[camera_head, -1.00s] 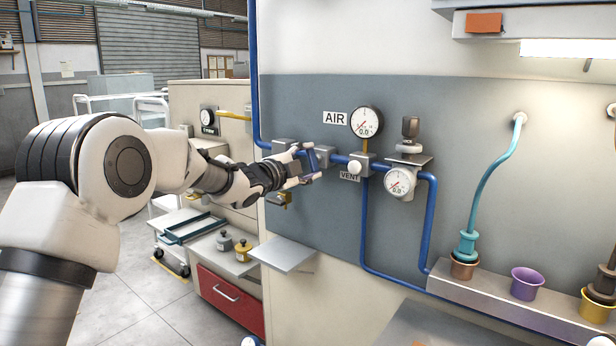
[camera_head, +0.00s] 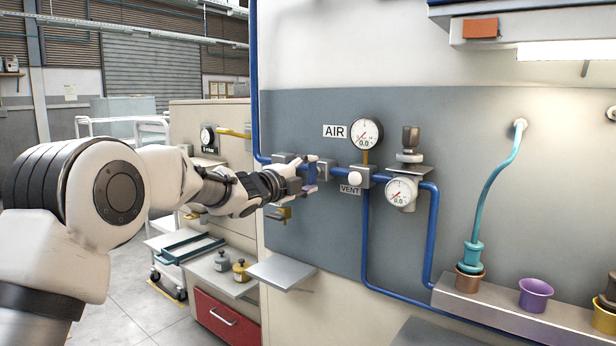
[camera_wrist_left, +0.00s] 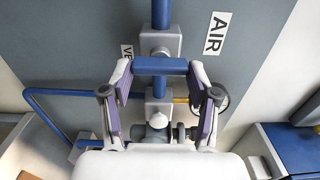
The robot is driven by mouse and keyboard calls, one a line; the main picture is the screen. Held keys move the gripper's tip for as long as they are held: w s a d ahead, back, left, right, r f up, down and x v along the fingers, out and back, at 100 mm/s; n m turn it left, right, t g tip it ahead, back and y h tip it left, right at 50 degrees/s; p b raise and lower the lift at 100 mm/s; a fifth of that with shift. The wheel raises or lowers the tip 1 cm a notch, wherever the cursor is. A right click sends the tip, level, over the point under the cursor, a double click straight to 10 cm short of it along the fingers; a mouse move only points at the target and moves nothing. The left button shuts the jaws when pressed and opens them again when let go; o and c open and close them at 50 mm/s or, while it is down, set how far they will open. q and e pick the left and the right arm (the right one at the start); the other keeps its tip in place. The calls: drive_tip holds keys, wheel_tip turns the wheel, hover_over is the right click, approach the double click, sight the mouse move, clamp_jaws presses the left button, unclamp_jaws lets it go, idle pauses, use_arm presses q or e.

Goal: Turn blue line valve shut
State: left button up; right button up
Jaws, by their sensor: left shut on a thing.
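The blue valve handle (camera_head: 310,174) is on the blue air line (camera_head: 336,168), left of the AIR gauge (camera_head: 366,134). My left gripper (camera_head: 312,174) is at this handle, one finger above it and one below. In the left wrist view the handle (camera_wrist_left: 160,66) is a blue bar between the fingertips, lying across the blue pipe (camera_wrist_left: 160,14) at about a right angle. My left gripper (camera_wrist_left: 161,72) is shut on it. The fingers partly hide the valve body in the head view. The AIR gauge appears to read 0.0. My right gripper does not show.
A white vent knob (camera_head: 355,178) and a regulator with a second gauge (camera_head: 401,191) are right of the handle. A small grey shelf (camera_head: 282,271) juts out below. A ledge with colored cups (camera_head: 535,294) is at lower right.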

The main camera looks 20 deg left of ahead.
use_arm(q)
drive_tip(key=o, duration=1.2)
drive_tip(key=shift+c, duration=0.2)
drive_tip(key=v, duration=1.2)
